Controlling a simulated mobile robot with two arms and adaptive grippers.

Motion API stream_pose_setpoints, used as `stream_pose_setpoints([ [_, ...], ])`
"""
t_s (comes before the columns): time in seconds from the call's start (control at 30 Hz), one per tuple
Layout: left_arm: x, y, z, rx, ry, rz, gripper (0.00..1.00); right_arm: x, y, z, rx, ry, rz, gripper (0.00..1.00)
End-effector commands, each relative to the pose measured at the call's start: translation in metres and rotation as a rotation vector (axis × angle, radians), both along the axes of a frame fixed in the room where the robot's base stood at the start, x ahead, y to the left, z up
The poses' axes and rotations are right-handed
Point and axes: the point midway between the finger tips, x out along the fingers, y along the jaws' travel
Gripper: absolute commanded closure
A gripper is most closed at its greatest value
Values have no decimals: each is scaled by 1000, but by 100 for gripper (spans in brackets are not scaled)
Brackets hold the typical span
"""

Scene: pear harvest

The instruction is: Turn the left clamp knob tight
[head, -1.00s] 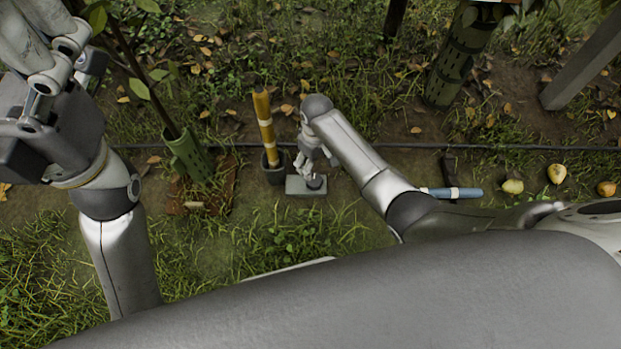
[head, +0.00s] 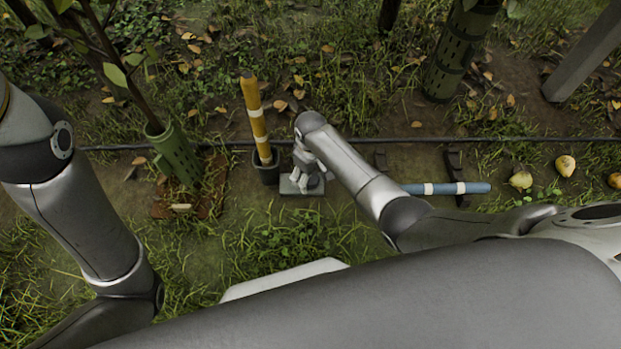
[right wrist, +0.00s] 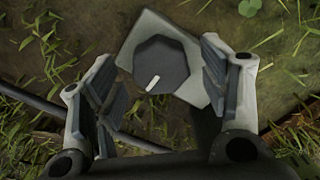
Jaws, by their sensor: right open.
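In the right wrist view the clamp knob (right wrist: 152,60) is dark and faceted, with a short white mark on its top. It sits on a grey block (right wrist: 140,32), which also shows on the ground in the head view (head: 288,188). My right gripper (right wrist: 166,77) is open, with one finger on each side of the knob and a visible gap to it. In the head view my right gripper (head: 308,180) is over the block and hides the knob. My left arm comes in at the left edge, but its gripper is out of the picture.
A yellow banded post (head: 256,115) stands in a dark cup (head: 267,168) just left of the block. A blue banded tube (head: 420,188) lies to the right, near several pears (head: 565,165). A dark hose (head: 410,140) crosses behind. A green guard (head: 177,155) surrounds a sapling.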

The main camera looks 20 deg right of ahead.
Motion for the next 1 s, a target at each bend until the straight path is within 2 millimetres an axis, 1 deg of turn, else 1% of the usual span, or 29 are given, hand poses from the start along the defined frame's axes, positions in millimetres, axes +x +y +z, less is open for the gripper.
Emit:
stream_pose_setpoints([
  [0.03,-2,0,-1,1,-8,1,4,0,0,-4,0,0,0,32],
  [0.1,-4,0,0,1,-13,1,4,0,0,-6,0,0,0,32],
  [0.43,-5,-1,2,1,-16,1,4,0,0,-6,0,-1,0,32],
  [0.7,-5,-1,2,1,-16,1,4,0,0,-6,0,-1,0,67],
  [0.8,-5,-1,2,1,-16,1,4,0,0,-6,0,0,0,78],
  [1.0,-5,-1,4,0,-17,0,4,0,0,-5,0,0,-16,78],
])
